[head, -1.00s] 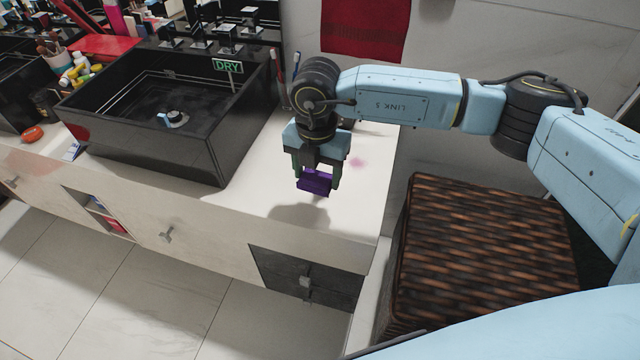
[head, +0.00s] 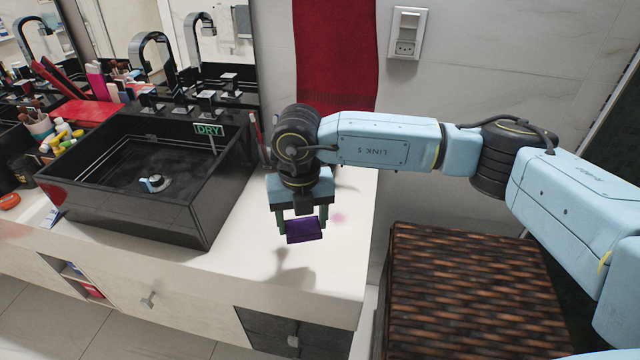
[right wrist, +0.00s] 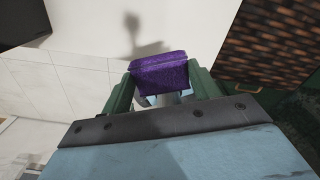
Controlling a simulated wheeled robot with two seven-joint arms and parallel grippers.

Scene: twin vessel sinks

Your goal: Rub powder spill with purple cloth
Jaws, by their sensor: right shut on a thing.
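The purple cloth (head: 304,230) is a small folded block. My right gripper (head: 303,226) is shut on it and holds it above the white counter (head: 330,262), near the counter's right end. The cloth also shows between the green fingers in the right wrist view (right wrist: 159,72). A faint pink-purple smudge, the powder spill (head: 338,217), lies on the counter just right of and behind the gripper in the head view. The cloth and the spill look apart. My left gripper is not in view.
A black vessel sink (head: 150,175) with a green DRY sign (head: 208,130) stands left of the gripper. A brown wicker basket (head: 470,290) is on the right, beside the counter. A red towel (head: 335,60) hangs on the wall behind. The counter front is bare.

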